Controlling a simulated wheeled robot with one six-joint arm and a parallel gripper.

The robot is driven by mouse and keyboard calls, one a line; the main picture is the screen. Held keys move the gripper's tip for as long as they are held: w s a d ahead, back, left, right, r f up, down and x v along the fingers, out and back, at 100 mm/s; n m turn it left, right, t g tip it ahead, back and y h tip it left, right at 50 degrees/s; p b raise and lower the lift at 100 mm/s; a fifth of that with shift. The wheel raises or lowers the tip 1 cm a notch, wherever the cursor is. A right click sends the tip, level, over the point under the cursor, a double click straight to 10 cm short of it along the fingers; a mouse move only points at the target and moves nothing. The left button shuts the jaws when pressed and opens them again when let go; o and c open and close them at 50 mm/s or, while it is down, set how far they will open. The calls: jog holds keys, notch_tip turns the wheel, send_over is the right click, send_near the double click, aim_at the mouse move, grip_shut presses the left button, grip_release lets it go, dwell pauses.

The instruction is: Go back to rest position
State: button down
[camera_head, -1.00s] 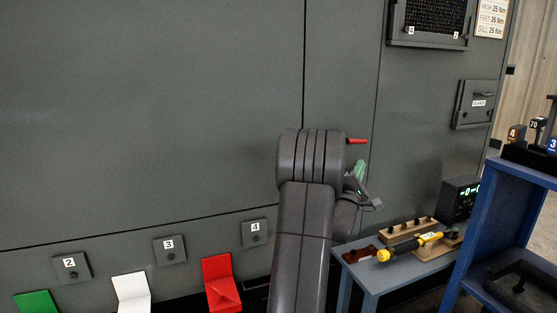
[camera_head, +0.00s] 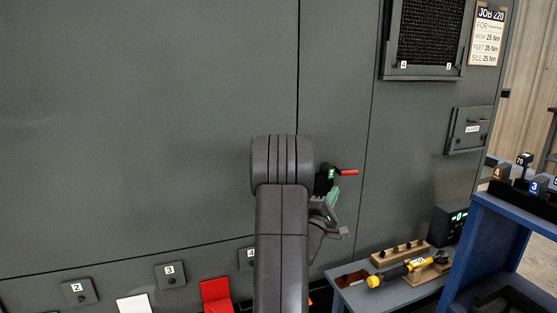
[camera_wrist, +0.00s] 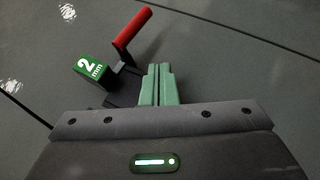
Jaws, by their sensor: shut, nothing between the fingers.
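My gripper (camera_wrist: 158,84) is shut and empty, its two green fingers pressed together in the wrist view. In the head view my gripper (camera_head: 333,196) is partly hidden behind my dark arm, in front of the grey enclosure wall (camera_head: 180,130). Just beyond the fingers is a black block with a red handle (camera_wrist: 132,30) and a green "2 mm" label (camera_wrist: 90,66). The red handle also shows in the head view (camera_head: 348,172), to the right of my arm. I cannot tell whether the fingers touch the block.
A small blue table (camera_head: 365,298) at the lower right bears a yellow-and-black tool (camera_head: 392,273). A blue shelf (camera_head: 480,240) stands at the right edge. Numbered plates (camera_head: 170,273) and a red piece (camera_head: 216,293) line the lower wall. The wall's upper left is clear.

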jog(key=a, duration=0.1)
jog(key=s+a+f, duration=0.1)
jog(key=shift+s+a+f, duration=0.1)
jog(key=shift+a+f, duration=0.15)
jog(key=shift+a, duration=0.1)
